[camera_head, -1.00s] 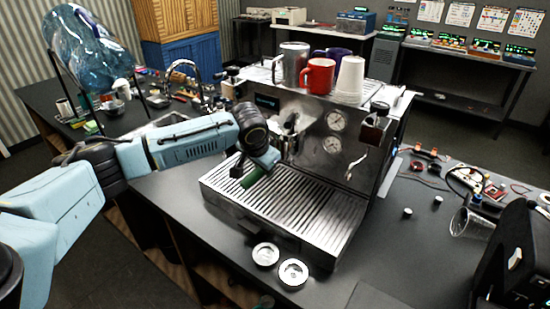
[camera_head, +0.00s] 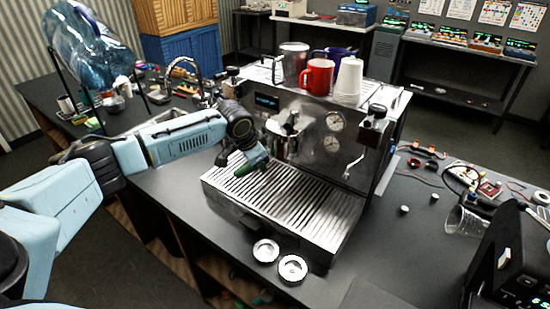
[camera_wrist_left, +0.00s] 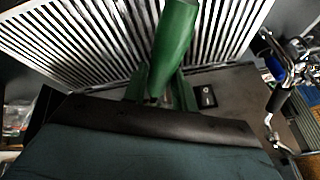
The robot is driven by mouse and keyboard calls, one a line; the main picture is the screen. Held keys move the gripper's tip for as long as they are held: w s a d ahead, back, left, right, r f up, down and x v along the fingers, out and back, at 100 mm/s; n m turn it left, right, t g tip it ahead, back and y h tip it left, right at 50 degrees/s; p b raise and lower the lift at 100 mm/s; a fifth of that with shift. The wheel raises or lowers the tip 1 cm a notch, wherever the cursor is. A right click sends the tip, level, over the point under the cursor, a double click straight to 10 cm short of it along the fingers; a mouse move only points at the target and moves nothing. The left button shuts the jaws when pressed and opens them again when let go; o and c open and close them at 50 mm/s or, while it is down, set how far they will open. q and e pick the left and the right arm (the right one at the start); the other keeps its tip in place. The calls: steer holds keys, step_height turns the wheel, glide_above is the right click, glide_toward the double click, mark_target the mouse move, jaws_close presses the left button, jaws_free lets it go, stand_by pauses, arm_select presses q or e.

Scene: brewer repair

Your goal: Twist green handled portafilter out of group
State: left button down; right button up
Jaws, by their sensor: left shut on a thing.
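The espresso machine (camera_head: 335,165) stands on the dark counter. The green portafilter handle (camera_head: 257,161) shows in front of the machine's group, above the ribbed drip tray (camera_head: 312,211). My left gripper (camera_head: 248,157) reaches in from the left and is shut on the handle. In the left wrist view the green handle (camera_wrist_left: 174,45) runs up from between the gripper fingers (camera_wrist_left: 160,88), over the tray slats. The portafilter's basket end and its joint with the group are hard to make out. My right gripper is not in view.
Mugs and stacked white cups (camera_head: 349,80) stand on top of the machine. Two small round metal parts (camera_head: 292,268) lie by the tray's front edge. Tools and a clear cup (camera_head: 465,220) are at right. A faucet (camera_head: 184,68) rises behind my left arm.

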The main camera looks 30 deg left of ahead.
arm_select(q)
steer(key=shift+w+a+m+h, duration=0.4)
steer(key=shift+a+m, duration=0.2)
steer(key=shift+m, duration=0.3)
steer(key=shift+w+a+m+h+b, duration=0.3)
steer(key=shift+w+a+m+h, duration=0.25)
steer(key=shift+m, duration=0.35)
steer(key=shift+s+y, duration=0.1)
steer(key=shift+y, duration=0.15)
steer(key=shift+r+g+p, duration=0.1)
steer(key=shift+g+p, duration=0.2)
steer(key=shift+p, duration=0.3)
steer(key=shift+p, duration=0.55)
steer(key=shift+f, duration=0.5)
stand_by(0.5)
steer(key=shift+p, duration=0.45)
stand_by(1.1)
steer(key=shift+f, duration=0.4)
stand_by(0.4)
